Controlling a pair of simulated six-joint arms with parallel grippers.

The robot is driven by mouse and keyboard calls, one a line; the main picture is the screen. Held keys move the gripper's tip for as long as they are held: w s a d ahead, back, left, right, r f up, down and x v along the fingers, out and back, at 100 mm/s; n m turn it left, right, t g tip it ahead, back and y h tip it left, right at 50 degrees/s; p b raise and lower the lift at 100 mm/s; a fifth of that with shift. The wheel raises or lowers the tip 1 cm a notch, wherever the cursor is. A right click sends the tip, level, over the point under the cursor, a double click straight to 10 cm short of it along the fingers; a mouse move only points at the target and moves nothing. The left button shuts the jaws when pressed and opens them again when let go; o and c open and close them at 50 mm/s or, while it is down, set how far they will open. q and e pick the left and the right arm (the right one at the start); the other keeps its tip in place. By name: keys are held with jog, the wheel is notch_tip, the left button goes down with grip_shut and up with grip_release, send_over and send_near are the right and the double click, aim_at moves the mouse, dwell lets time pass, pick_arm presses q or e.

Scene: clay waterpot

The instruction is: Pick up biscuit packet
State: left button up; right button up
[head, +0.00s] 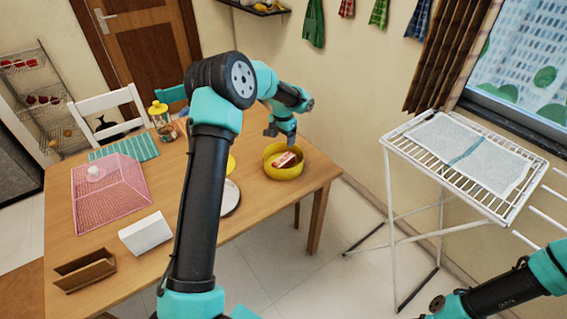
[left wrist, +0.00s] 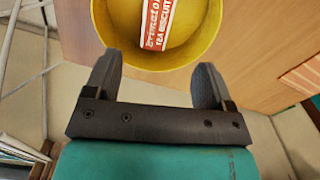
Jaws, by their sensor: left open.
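The biscuit packet (head: 284,161) is red and white and lies inside a round yellow bowl (head: 296,173) near the table's right corner. In the left wrist view the packet (left wrist: 157,22) shows the words "TEA BISCUIT", and the bowl's yellow rim (left wrist: 190,60) surrounds it. My left gripper (head: 282,138) is over the bowl, just above the packet in the head view. In the left wrist view the left gripper (left wrist: 157,75) has its fingers spread with nothing between them. The packet lies beyond the fingertips, apart from them. My right gripper is not in view; part of my right arm shows at the lower right.
The wooden table (head: 170,180) also holds a pink mesh food cover (head: 110,195), a white box (head: 146,234), a brown holder (head: 85,272) and a jar (head: 162,120). A drying rack (head: 400,150) with a cloth stands at the right, apart from the table.

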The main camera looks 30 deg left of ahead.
aim_at(284, 158)
pick_arm(q)
notch_tip(284, 158, down, 7)
jog(key=shift+r, duration=0.1)
dwell(0.4)
jog(key=shift+d+f, duration=0.15)
jog(key=shift+f, duration=2.55)
jog(key=shift+c, duration=0.2)
jog(key=c, duration=1)
jog(key=shift+r, duration=0.15)
notch_tip(284, 158, up, 10)
jog(key=shift+f, duration=0.1)
